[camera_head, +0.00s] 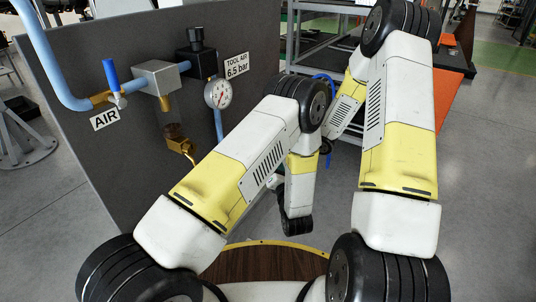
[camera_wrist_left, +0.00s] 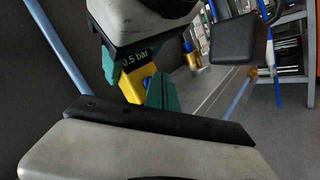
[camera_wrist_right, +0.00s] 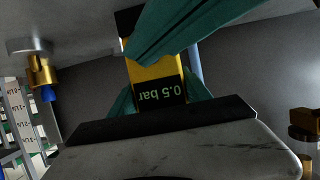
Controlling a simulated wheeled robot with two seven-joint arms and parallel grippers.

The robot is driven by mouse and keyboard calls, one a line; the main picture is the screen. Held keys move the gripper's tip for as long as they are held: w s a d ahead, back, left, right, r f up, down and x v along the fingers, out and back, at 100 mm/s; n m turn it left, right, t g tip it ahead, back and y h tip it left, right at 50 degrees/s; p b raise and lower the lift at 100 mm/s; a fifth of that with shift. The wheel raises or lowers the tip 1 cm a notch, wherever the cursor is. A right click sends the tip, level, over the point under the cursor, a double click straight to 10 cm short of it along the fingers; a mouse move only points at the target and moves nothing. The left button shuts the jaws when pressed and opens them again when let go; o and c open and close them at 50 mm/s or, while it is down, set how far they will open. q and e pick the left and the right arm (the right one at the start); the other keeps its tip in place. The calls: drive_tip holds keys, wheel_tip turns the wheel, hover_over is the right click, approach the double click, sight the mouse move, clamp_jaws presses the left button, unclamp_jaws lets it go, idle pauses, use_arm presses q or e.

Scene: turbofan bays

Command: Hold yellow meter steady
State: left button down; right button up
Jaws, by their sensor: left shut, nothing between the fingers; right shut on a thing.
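The yellow meter (camera_wrist_right: 160,68) has a dark display reading 0.5 bar, upside down in the right wrist view. My right gripper (camera_wrist_right: 158,95) is shut on it, with a teal finger on either side. The meter also shows in the left wrist view (camera_wrist_left: 133,88), partly hidden by grippers. My left gripper (camera_wrist_left: 162,93) is shut and empty close beside the meter; I cannot tell whether it touches. A large teal finger, apparently the left one, crosses in front of the meter's upper part in the right wrist view. The head view does not show the meter; my arms fill its middle.
A dark panel (camera_head: 70,75) at left carries a blue air pipe (camera_head: 48,55), a valve block (camera_head: 157,77), a round gauge (camera_head: 218,93) labelled tool air 6.5 bar, and a brass fitting (camera_head: 177,140). A shelf rack (camera_head: 325,30) stands behind my arms.

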use_arm(q)
drive_tip(key=shift+w+a, duration=0.25)
drive_tip(key=shift+a, duration=0.1)
idle(0.9)
drive_tip(key=shift+d, duration=0.1)
drive_tip(key=shift+s+d, duration=0.5)
drive_tip(key=shift+d, duration=0.1)
drive_tip(key=s+d, duration=0.2)
drive_tip(key=d, duration=0.2)
drive_tip(key=shift+s+d, duration=0.1)
drive_tip(key=shift+s, duration=0.3)
idle(0.5)
use_arm(e)
drive_tip(key=o, duration=1.6)
